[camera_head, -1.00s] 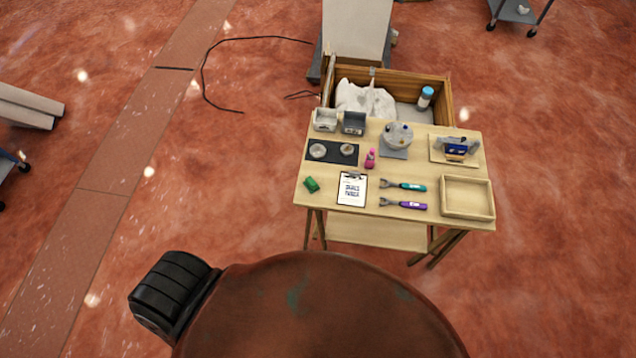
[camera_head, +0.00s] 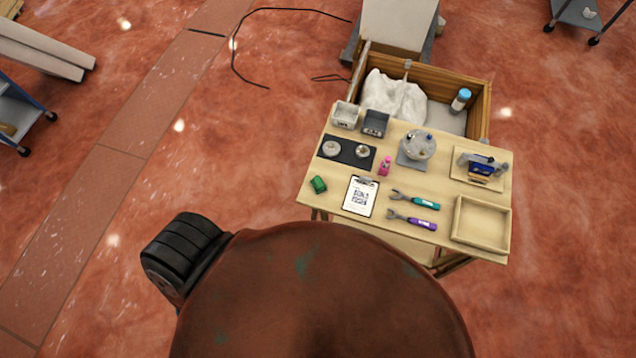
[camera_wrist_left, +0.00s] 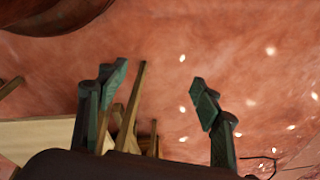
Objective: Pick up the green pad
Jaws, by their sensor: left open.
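The small green pad (camera_head: 318,184) lies on the front left part of the wooden table (camera_head: 330,209) in the head view, left of a clipboard. Nothing touches it except the table top. My left gripper (camera_wrist_left: 158,90) shows in the left wrist view, with its two dark green fingers wide apart and nothing between them. Behind the fingers are the red floor, wooden table legs and a pale board. The pad does not show in the left wrist view. Neither gripper shows in the head view.
The clipboard (camera_head: 361,196), a teal-handled tool (camera_head: 415,201), a purple-handled tool (camera_head: 412,221) and an empty wooden tray (camera_head: 482,223) lie along the front. A dark mat (camera_head: 345,151) and a pink bottle (camera_head: 385,165) are behind. A wooden crate (camera_head: 480,104) stands behind the table.

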